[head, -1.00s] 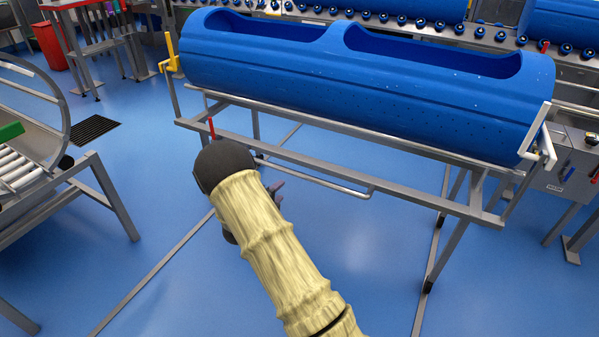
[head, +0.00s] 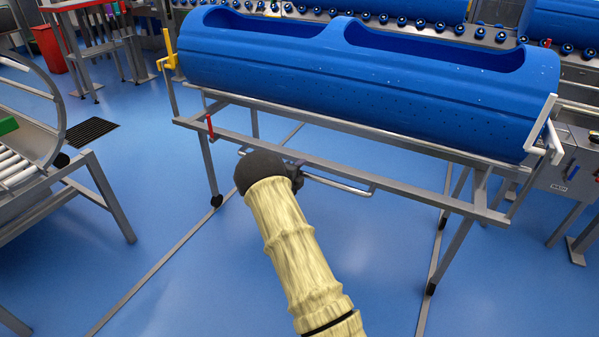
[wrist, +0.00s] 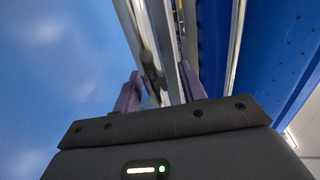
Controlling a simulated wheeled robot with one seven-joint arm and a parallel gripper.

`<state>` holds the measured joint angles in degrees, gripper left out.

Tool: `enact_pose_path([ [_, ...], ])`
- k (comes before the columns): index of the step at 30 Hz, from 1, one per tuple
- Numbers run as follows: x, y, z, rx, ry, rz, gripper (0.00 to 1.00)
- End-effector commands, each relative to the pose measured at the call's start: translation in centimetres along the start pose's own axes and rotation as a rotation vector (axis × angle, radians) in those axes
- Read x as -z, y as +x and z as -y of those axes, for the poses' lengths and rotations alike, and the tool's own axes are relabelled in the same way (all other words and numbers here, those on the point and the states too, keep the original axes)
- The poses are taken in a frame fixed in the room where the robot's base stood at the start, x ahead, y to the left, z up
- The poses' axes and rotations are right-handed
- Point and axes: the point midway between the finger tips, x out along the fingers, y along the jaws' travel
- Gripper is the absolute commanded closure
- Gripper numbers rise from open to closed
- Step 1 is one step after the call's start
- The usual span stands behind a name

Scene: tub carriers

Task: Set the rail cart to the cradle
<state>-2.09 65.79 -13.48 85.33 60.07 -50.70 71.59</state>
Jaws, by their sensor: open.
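The rail cart is a grey metal frame (head: 330,150) on legs that stand at thin floor rails. It carries a long blue perforated tub (head: 300,70) with two openings on top. A bent push bar (head: 345,185) sticks out from its near side. My gripper (head: 298,172) is at the left end of this bar, partly hidden by my sleeved wrist. In the wrist view my gripper (wrist: 160,88) is open, and the shiny bar (wrist: 148,50) runs between its two fingers. I cannot tell whether they touch. At the left, a stand with rollers and a curved metal hoop (head: 57,100) may be the cradle.
A yellow latch (head: 168,55) is at the cart's left end and a red lever (head: 209,126) is on its frame. A roller conveyor with more blue tubs stands behind. A control box (head: 570,165) is at the right. The blue floor in front is clear.

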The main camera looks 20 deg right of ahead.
Motion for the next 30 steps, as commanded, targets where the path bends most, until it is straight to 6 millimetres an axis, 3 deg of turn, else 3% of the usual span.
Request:
enact_pose_path([
  [10,0.0,0.5,0.0,-0.001,0.0,0.0,0.6],
  [16,0.0,0.4,0.1,0.0,0.0,0.0,1.0],
  [25,-0.1,0.2,0.1,0.002,0.001,0.001,1.0],
  [30,-0.7,-1.0,-0.1,0.001,0.0,0.006,1.0],
])
